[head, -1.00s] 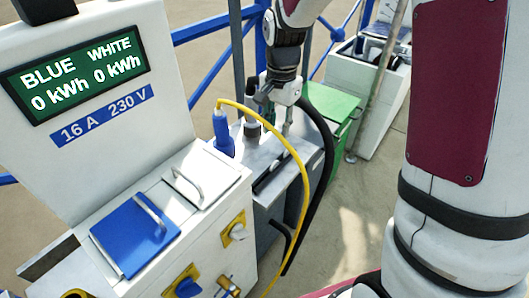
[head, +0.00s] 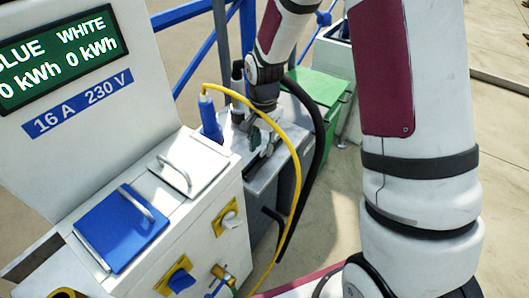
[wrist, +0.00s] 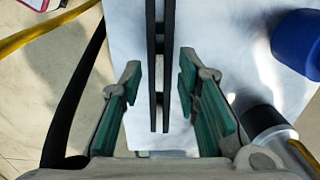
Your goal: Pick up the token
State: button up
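I cannot make out the token for certain in either view. My gripper (wrist: 160,68) is open in the wrist view, its green-padded fingers on either side of a dark double-rail rack (wrist: 153,105). The rack stands on a pale metal top (wrist: 265,75). A small dark detail crosses between the rails, but I cannot tell what it is. In the head view my gripper (head: 262,138) is low over the metal top (head: 262,178), beside the blue plug (head: 209,120). The arm and the yellow cable partly hide the spot.
The blue plug (wrist: 298,42) and a dark-and-grey connector (wrist: 265,125) stand close to the right finger. A yellow cable (head: 300,185) and a black hose (head: 318,130) arch close by. The white power pedestal (head: 130,150) is at left, a green box (head: 318,88) behind.

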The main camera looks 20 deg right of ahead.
jog(key=shift+f, duration=0.9)
jog(key=shift+c, duration=0.2)
grip_shut()
jog(key=shift+r, duration=0.15)
